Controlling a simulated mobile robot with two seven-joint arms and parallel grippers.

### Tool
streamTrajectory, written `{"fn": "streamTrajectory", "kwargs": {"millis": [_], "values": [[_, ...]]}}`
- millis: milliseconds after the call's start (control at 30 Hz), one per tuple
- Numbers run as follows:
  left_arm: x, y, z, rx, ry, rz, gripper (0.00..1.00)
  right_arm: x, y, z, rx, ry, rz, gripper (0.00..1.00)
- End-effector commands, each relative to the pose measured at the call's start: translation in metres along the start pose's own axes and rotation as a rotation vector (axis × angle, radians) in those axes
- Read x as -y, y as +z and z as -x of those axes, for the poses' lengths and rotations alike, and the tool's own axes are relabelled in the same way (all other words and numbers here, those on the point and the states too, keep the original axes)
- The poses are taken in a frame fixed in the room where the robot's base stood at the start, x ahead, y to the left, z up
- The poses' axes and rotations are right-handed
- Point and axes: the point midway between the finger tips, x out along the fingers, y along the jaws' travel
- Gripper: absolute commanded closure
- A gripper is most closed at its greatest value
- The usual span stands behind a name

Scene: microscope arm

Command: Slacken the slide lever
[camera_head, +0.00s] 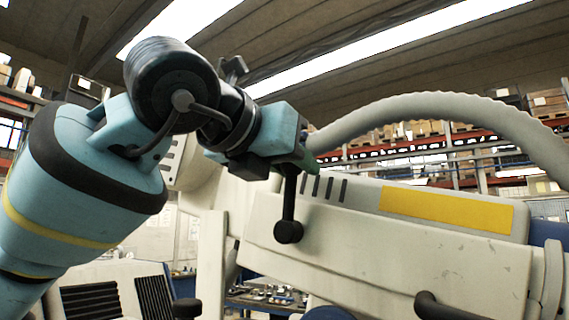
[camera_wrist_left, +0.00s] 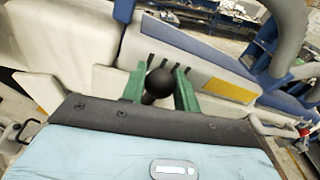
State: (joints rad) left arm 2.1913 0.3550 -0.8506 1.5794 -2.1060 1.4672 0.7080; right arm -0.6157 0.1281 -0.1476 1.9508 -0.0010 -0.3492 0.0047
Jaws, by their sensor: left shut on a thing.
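The slide lever (camera_head: 289,205) is a black rod with a round ball knob at its lower end. It hangs down against the side of the cream microscope arm (camera_head: 390,255). My left gripper (camera_head: 303,158) reaches in from the upper left and is shut on the lever near its upper part in the head view. In the left wrist view the black knob of the slide lever (camera_wrist_left: 159,83) shows between the two green fingers of my left gripper (camera_wrist_left: 160,90). The exact contact is hidden by the gripper body. My right gripper is not in view.
A ribbed grey hose (camera_head: 430,105) arches over the arm at the right. A yellow label (camera_head: 446,209) and dark slots lie beside the lever. A black handle (camera_head: 450,307) sticks out at the lower right. Shelves with boxes stand far behind.

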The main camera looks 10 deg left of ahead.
Motion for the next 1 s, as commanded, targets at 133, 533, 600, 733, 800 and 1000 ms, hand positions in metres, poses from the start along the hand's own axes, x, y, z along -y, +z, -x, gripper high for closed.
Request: {"fn": "streamTrajectory", "kwargs": {"millis": [133, 533, 600, 733, 800, 1000], "values": [[0.0032, -0.0010, -0.0007, -0.003, 0.000, -0.020, 1.00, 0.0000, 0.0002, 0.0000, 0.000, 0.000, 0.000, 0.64], [0.0039, -0.0016, -0.0010, -0.005, 0.000, -0.024, 1.00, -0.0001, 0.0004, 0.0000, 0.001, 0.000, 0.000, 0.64], [0.0037, -0.0017, -0.0011, -0.005, 0.000, -0.023, 0.60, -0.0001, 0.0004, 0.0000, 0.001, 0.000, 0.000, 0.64], [0.0033, -0.0014, -0.0009, -0.005, 0.001, -0.023, 0.49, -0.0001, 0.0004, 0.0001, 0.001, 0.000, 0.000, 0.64], [0.0030, -0.0012, -0.0008, -0.004, 0.001, -0.022, 0.49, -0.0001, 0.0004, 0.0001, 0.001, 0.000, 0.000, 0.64], [0.0026, -0.0007, 0.0017, -0.003, 0.002, -0.022, 0.49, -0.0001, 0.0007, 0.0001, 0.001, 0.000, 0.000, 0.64]]}}
